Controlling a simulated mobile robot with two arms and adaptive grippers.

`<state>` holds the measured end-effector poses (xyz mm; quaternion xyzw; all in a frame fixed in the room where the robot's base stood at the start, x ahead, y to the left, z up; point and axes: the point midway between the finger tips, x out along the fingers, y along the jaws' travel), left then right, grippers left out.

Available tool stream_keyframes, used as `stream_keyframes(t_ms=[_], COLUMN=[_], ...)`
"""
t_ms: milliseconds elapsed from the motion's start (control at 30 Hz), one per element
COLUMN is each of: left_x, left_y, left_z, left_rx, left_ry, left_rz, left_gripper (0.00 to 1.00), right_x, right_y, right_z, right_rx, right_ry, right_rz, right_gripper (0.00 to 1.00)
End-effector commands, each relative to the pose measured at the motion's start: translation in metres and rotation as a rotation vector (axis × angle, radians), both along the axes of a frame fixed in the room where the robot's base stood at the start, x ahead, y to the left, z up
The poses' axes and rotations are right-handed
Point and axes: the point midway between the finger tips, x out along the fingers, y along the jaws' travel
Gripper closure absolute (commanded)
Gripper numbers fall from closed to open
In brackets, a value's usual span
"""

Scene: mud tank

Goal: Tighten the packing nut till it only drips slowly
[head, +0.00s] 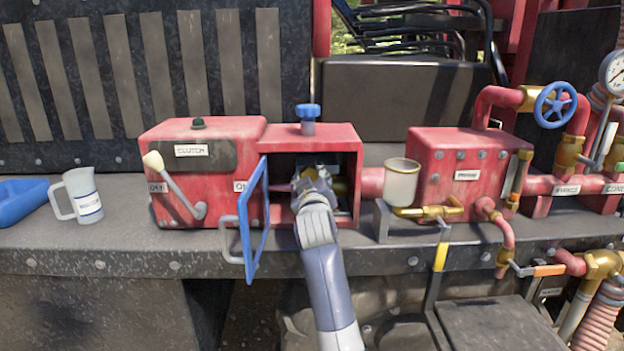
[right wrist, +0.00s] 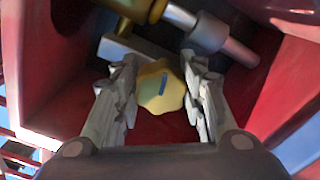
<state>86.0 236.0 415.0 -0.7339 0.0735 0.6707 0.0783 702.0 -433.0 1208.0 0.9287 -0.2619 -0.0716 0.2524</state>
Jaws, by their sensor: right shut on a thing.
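The packing nut is a lobed yellow knob with a blue mark on its face (right wrist: 160,87), seen in the right wrist view inside the red housing. My right gripper (right wrist: 160,95) has a finger on each side of the knob and is shut on it. In the head view my right gripper (head: 312,185) reaches into the open red box (head: 345,130); the nut is hidden there behind the gripper. A brass fitting and a grey shaft (right wrist: 205,32) lie just beyond the nut. No dripping water can be made out. My left gripper is not in view.
The blue-framed door (head: 246,235) of the box stands open just left of my right arm. A cream cup (head: 402,182) stands to the right, before the red pump block (head: 465,165). A white jug (head: 82,196) and a blue tray (head: 20,203) are at the far left.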

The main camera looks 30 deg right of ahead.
Motion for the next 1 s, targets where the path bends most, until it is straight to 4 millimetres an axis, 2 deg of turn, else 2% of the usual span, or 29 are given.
stream_keyframes(t_ms=[433, 1000], left_x=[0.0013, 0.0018], left_y=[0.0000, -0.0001], left_z=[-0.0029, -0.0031], left_rx=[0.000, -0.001], left_ry=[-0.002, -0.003], left_rz=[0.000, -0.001], left_gripper=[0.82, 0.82], right_x=[0.0007, 0.0008], right_y=[0.0014, 0.0015], right_z=[0.0007, 0.0015], right_rx=[0.236, 0.288], right_ry=[-0.147, -0.181], right_rz=[0.001, 0.001], right_gripper=[0.86, 0.86])
